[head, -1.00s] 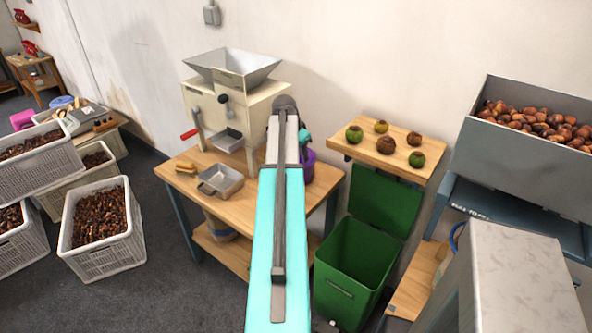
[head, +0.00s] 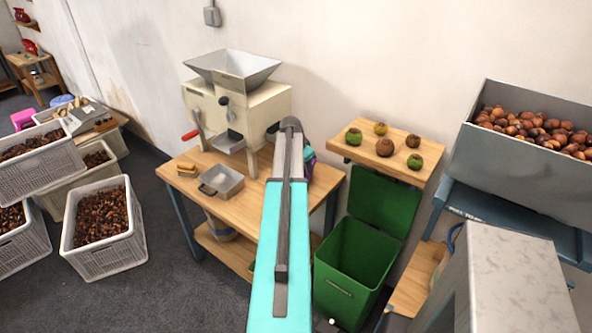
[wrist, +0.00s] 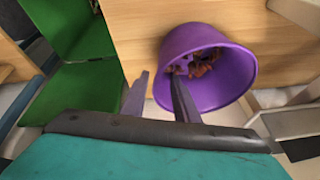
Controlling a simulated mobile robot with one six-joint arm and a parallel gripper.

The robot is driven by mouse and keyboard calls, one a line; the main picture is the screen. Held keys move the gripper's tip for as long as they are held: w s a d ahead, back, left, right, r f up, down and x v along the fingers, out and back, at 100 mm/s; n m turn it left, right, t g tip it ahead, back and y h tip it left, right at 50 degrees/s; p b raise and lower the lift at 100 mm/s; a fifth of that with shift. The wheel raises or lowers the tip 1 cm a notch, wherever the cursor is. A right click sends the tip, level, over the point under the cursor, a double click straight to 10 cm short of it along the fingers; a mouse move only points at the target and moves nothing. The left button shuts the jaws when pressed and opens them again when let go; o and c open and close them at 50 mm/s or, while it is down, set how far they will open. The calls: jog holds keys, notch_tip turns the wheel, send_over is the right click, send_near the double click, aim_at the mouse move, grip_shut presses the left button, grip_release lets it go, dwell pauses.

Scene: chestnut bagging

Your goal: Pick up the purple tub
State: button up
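The purple tub (wrist: 230,88) stands on the wooden table in the wrist view, with brown bits inside. In the head view only a sliver of the tub (head: 309,157) shows beside my arm, which hides the rest. My gripper (wrist: 159,76) is open at the tub's left side in the wrist view. One finger reaches over the tub's opening and the other is outside, so the near-left rim lies between them. I cannot tell whether either finger touches the wall.
The wooden table (head: 327,180) also bears a cream machine (head: 262,107) with a hopper and a metal pan (head: 222,182). A green bin (head: 350,270) stands to the right, below a small shelf (head: 350,152) with several chestnuts and husks.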

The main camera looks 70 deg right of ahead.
aim_at(307, 175)
jog(key=shift+f, duration=0.1)
dwell(0.3)
jog(key=shift+p+x, duration=1.25)
jog(key=shift+x, duration=1.3)
jog(key=shift+s+a, duration=0.15)
grip_shut()
